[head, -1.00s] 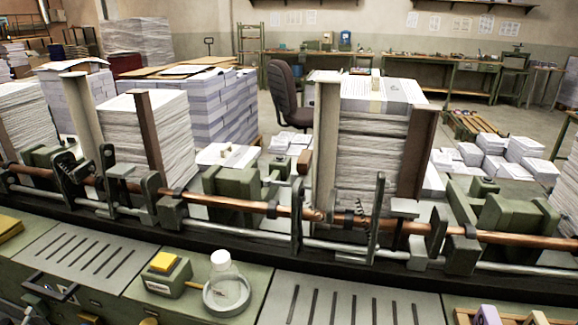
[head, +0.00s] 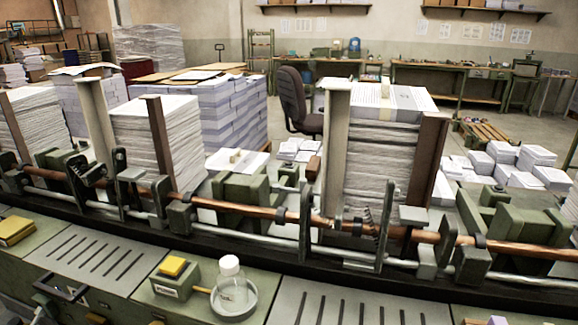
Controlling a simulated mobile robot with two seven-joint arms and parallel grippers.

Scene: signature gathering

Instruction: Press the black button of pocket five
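A long gathering machine crosses the view, with a copper-coloured shaft (head: 245,209) and paper pockets above it. One pocket holds a tall paper stack (head: 375,165) between upright guides right of centre. Another paper stack (head: 165,140) stands in the pocket to its left, and a third stack (head: 38,125) is at the far left. I see no pocket numbers, so I cannot tell which is pocket five. I cannot make out a black button for certain. Neither of my grippers is in view.
A yellow pad on a green box (head: 175,276) and a clear jar in a round dish (head: 232,290) stand on the near ledge. Slotted grey plates (head: 85,257) lie along it. Behind are a chair (head: 295,98), paper bundles (head: 519,160) and open floor.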

